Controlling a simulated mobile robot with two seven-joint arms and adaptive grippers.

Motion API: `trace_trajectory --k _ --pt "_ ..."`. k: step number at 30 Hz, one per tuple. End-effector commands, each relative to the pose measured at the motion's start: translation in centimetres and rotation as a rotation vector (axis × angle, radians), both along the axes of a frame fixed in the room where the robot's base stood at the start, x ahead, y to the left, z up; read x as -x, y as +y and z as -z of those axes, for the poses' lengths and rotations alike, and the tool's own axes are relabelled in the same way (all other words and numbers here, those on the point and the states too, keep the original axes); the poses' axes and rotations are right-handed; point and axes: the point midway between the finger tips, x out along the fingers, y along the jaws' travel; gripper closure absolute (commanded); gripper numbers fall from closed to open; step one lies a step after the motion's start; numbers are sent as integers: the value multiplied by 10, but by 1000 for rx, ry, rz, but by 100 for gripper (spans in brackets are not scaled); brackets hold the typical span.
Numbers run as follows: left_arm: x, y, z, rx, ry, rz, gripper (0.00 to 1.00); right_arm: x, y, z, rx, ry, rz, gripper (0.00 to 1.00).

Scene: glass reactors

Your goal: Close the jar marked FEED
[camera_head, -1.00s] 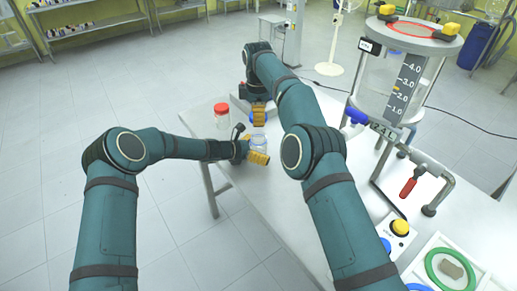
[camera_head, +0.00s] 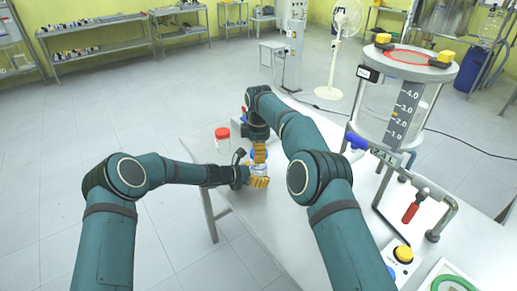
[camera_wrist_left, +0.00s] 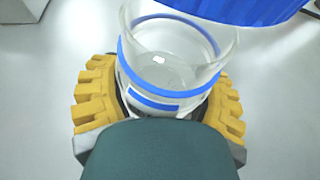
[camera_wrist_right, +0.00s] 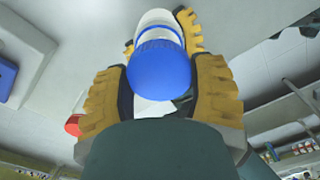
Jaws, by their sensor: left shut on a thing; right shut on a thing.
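A clear glass jar with blue bands (camera_wrist_left: 165,75) stands between the fingers of my left gripper (camera_wrist_left: 158,105), which is shut on it. In the head view the jar (camera_head: 259,169) is at the table's left part, with my left gripper (camera_head: 257,181) around it. My right gripper (camera_head: 259,152) is just above the jar and shut on a blue lid. In the right wrist view the lid (camera_wrist_right: 160,68) sits between the yellow fingers (camera_wrist_right: 160,95). The left wrist view shows the lid's ribbed edge (camera_wrist_left: 245,8) near the jar's top; contact is unclear. I cannot read FEED.
A red-lidded jar (camera_head: 222,136) stands to the left at the table edge. A large glass reactor (camera_head: 395,100), a clamp-like frame with a red handle (camera_head: 410,212) and a yellow button box (camera_head: 403,254) stand to the right. The table (camera_head: 300,235) between is clear.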

Motion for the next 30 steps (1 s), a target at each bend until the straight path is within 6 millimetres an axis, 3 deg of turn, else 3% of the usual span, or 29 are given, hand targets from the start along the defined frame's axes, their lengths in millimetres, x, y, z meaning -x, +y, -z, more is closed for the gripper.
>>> trace_trajectory --k 17,30 --pt "0 0 0 0 0 0 77 0 0 3 -1 -1 1 53" --pt "0 0 0 0 0 0 77 0 0 20 -1 0 -2 54"
